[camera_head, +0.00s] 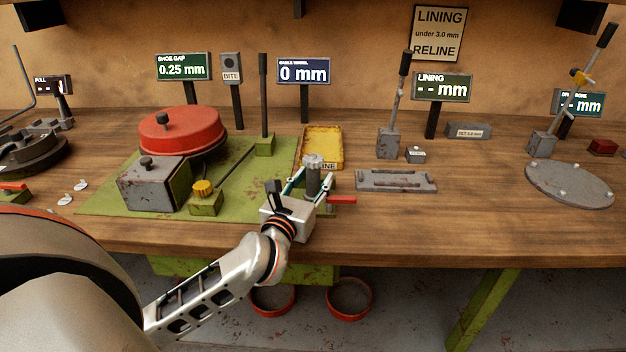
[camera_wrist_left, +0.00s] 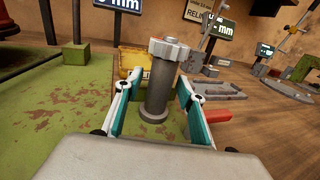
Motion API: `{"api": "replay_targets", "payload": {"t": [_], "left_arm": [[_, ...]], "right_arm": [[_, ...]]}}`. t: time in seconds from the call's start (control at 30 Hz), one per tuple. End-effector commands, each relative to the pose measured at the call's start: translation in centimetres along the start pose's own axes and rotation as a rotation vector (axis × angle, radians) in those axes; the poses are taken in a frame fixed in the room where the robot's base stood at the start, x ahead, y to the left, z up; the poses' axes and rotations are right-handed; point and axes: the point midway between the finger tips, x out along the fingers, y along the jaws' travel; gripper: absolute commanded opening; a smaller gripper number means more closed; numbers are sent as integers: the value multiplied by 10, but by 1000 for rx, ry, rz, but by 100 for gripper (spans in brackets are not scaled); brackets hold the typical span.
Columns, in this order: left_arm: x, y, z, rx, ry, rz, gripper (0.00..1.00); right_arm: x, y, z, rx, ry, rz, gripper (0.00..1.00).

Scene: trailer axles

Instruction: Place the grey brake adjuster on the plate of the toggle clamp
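The grey brake adjuster (camera_head: 313,178), a cylinder with a toothed top and flanged foot, stands upright at the green board's right edge. My left gripper (camera_head: 311,188) has its teal-padded fingers on either side of it. The left wrist view shows the adjuster (camera_wrist_left: 160,85) between these fingers (camera_wrist_left: 160,92), with gaps beside it, narrower on the right; the gripper looks open. A red handle (camera_head: 341,200) sticks out just right of the gripper, also in the wrist view (camera_wrist_left: 210,116). It may belong to the toggle clamp; its plate is mostly hidden by my gripper. My right gripper is out of view.
A red drum (camera_head: 182,135), grey box (camera_head: 154,184) and yellow knob (camera_head: 203,188) stand left on the green board (camera_head: 110,205). A yellow tray (camera_head: 321,145) lies behind the adjuster. A grey fixture (camera_head: 396,181) lies right. The bench front right is clear.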

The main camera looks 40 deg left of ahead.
Motion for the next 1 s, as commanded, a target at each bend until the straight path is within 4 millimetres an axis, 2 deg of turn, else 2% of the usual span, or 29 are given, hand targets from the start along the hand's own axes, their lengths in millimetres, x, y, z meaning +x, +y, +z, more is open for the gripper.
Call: {"api": "replay_targets", "payload": {"t": [0.3, 0.37, 0.47, 0.8, 1.0], "left_arm": [[0, 0, 5, 0, -2, 0, 39], [-6, 0, 3, 0, 1, -1, 39], [-21, 0, 2, 1, 2, -2, 39], [-89, 0, 1, 0, 4, -1, 39], [-113, 0, 2, 1, 2, 0, 39]], "right_arm": [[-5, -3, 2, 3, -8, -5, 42], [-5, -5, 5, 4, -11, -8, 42], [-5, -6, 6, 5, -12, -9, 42], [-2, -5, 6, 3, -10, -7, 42], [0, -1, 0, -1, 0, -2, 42]]}}
